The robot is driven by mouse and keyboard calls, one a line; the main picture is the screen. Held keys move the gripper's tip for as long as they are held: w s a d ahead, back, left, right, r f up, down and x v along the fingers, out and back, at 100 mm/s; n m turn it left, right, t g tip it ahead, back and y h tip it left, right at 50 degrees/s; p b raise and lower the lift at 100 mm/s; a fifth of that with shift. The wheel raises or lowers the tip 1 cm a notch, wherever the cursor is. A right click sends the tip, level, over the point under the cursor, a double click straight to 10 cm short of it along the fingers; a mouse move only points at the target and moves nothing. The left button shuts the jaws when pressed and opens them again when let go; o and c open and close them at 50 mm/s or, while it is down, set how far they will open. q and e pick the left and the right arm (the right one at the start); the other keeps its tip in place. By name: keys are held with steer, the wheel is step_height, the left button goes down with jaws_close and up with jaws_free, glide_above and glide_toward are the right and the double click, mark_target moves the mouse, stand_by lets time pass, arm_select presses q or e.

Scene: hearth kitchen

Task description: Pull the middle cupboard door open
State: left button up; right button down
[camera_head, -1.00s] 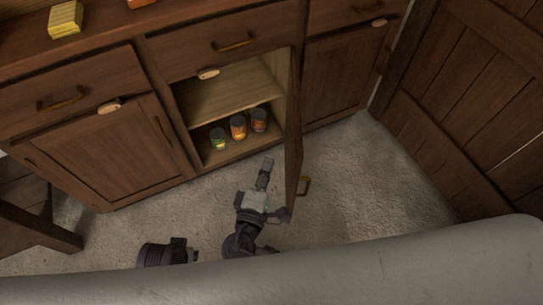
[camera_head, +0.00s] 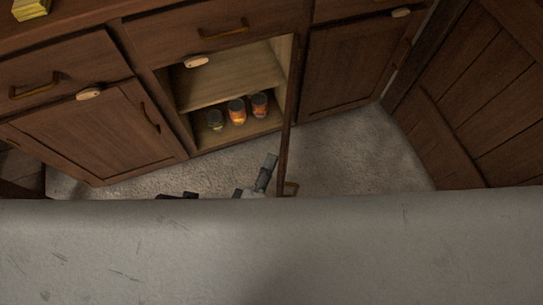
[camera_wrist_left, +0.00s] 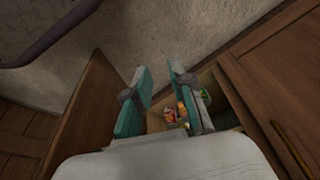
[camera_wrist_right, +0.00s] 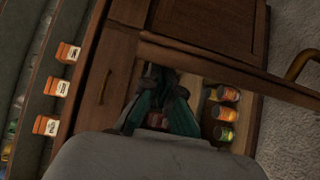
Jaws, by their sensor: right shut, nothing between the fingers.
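The middle cupboard door (camera_head: 286,150) stands swung out from its frame, almost edge-on in the head view, with its handle (camera_head: 291,188) on the right face. The open middle cupboard (camera_head: 230,87) shows a shelf and several cans. My right gripper (camera_head: 268,165) is shut and empty, just left of the door on its inner side; its fingers (camera_wrist_right: 156,88) come together in the right wrist view. In the left wrist view my left gripper (camera_wrist_left: 160,75) has its fingers apart with nothing between them, and the door (camera_wrist_left: 85,110) shows to their left.
The closed left cupboard door (camera_head: 95,135) and right cupboard door (camera_head: 350,70) flank the opening. Drawers (camera_head: 205,35) sit above. Small boxes (camera_wrist_right: 61,88) stand on the counter. Carpeted floor (camera_head: 360,160) is clear right of the door. A plank door (camera_head: 480,90) stands far right.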

arm_select(q)
steer(key=shift+s+a+r, duration=0.1)
